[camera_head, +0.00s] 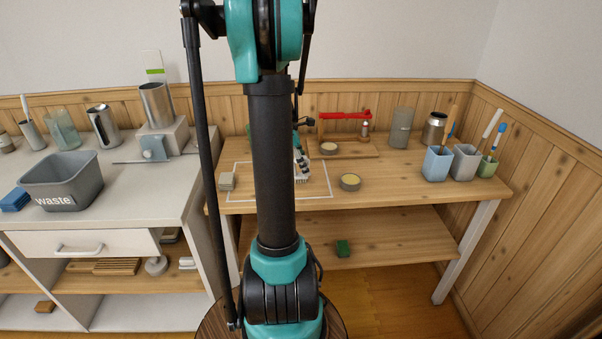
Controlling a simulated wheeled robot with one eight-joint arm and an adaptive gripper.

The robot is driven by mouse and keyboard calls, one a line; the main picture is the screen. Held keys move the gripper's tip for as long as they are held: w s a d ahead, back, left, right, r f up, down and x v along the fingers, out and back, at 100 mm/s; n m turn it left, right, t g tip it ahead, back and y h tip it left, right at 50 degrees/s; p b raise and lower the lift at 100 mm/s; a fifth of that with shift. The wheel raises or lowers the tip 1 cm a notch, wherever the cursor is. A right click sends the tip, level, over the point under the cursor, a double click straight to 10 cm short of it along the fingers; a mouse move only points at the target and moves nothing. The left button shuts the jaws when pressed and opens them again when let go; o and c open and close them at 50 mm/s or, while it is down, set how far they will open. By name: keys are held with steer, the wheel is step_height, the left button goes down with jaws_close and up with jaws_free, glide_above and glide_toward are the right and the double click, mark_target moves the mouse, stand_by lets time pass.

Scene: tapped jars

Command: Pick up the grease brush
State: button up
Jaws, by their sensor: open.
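Which item is the grease brush I cannot tell. Three cups with long handles stand at the right end of the wooden table. The light blue cup (437,163) holds a wooden handle (450,119) and a blue one behind it. The grey cup (465,163) holds a white handle (492,123). The green cup (487,167) holds a blue-topped handle (499,134). The lower ends of the handles are hidden in the cups. My arm stands upright across the middle of the view.
The wooden table (405,186) has clear room at its front right. A shallow round tin (350,182), a red-armed stand (345,115), a glass jar (402,128) and a metal jar (434,130) stand there. A grey waste bin (62,184) is on the left counter.

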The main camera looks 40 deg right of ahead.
steer(key=shift+d+f, duration=0.1)
steer(key=shift+f, duration=0.2)
steer(key=shift+c, duration=0.5)
jaws_close()
steer(key=shift+r, duration=0.15)
